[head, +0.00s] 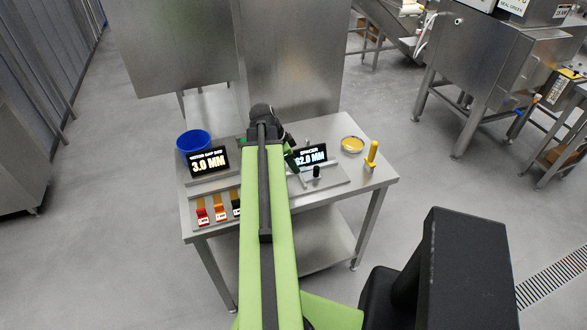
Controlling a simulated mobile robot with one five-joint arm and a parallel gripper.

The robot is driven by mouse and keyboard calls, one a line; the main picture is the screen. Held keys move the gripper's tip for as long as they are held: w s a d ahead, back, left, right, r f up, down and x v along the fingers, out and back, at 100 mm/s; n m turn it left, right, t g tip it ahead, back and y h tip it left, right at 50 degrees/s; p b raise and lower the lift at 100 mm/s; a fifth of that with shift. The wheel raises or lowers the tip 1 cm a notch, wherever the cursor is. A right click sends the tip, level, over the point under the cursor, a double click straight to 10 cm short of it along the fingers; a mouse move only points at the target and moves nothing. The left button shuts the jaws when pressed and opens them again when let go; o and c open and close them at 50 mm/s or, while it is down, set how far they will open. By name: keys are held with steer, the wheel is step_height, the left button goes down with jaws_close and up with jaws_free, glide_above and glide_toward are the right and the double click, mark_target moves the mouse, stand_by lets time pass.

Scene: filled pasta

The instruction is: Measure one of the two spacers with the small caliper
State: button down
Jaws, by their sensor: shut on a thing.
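My gripper (291,160) is over the steel table, at the small caliper (330,176), a flat metal piece with a black knob (316,172). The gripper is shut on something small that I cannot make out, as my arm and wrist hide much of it. Behind the caliper a black display (311,155) reads "SPACER" and what looks like 62.0 MM; its left edge is covered. I cannot clearly pick out either spacer.
On the steel table (372,180) are a blue tub (193,141), a display reading 3.0 MM (208,163), red (202,215), orange (220,212) and black tagged pieces, a round dish with yellow contents (352,144) and an upright yellow piece (371,154). A steel panel (290,60) stands behind.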

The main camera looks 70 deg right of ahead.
mark_target(296, 184)
steer(key=shift+d+f+b, duration=0.1)
steer(key=shift+f+b, duration=3.25)
steer(key=shift+f+b, duration=0.6)
steer(key=c, duration=1.1)
jaws_free()
steer(key=shift+o, duration=0.2)
steer(key=p+v, duration=1.6)
steer(key=v, duration=0.1)
steer(key=shift+r, duration=0.25)
